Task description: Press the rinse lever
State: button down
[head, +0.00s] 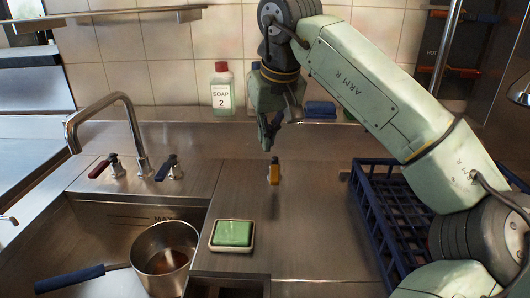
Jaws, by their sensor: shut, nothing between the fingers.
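No part in view is marked as the rinse lever. A small yellow upright piece with a dark tip (274,172) shows on the steel counter, just below my gripper; I cannot tell whether it is the lever. My gripper (267,146) points down, its fingers shut and empty, and looks apart from the yellow piece. Two short tap levers, red (99,168) and blue (167,168), flank the curved faucet (130,125) behind the sink at left.
A pot (165,262) stands in the sink. A green sponge in a dish (232,235) lies on the counter. A soap bottle (222,90) stands at the back wall. A blue crate (357,205) sits at right under my arm. The counter between dish and crate is clear.

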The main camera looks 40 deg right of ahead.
jog(key=shift+v, duration=1.15)
jog(key=shift+s, duration=0.1)
